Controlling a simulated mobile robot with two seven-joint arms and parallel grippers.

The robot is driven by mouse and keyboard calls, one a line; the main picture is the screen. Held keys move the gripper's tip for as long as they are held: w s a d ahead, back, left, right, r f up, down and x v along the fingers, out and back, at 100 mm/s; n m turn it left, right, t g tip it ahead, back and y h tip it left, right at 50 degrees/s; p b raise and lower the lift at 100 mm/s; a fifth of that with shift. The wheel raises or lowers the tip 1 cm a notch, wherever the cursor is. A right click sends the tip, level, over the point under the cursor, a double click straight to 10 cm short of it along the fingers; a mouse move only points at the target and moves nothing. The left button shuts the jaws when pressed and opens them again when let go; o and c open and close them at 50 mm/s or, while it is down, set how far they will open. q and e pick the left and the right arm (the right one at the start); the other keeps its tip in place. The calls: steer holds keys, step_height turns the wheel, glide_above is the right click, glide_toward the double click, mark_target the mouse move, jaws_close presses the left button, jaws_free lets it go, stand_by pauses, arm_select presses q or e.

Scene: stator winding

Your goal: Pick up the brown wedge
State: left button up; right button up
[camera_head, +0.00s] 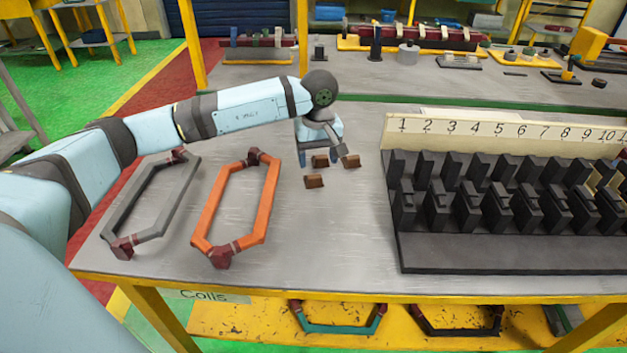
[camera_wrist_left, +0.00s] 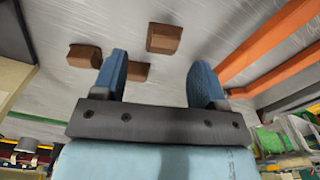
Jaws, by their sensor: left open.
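Three brown wedges lie on the grey table under my left gripper. In the head view, one wedge (camera_head: 314,181) lies nearest, one (camera_head: 320,161) lies behind it, and one (camera_head: 351,161) lies to the right. My left gripper (camera_head: 321,157) hangs over them with its fingers pointing down. In the left wrist view the gripper (camera_wrist_left: 161,67) is open and nothing is held. There, one wedge (camera_wrist_left: 164,38) shows beyond the gap, one (camera_wrist_left: 138,71) is partly hidden by the left finger, and one (camera_wrist_left: 84,55) lies left of it. My right gripper is not visible.
An orange coil (camera_head: 205,220) and a grey coil (camera_head: 130,215) lie left of the wedges. A dark slotted stator block (camera_head: 500,255) with a numbered strip (camera_head: 480,128) stands to the right. The front middle of the table is clear.

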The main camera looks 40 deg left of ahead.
mark_target(315, 176)
arm_select(q)
steer(key=f, duration=0.6)
steer(key=shift+s+a+f, duration=0.2)
steer(key=shift+a, duration=0.1)
steer(key=c, duration=1)
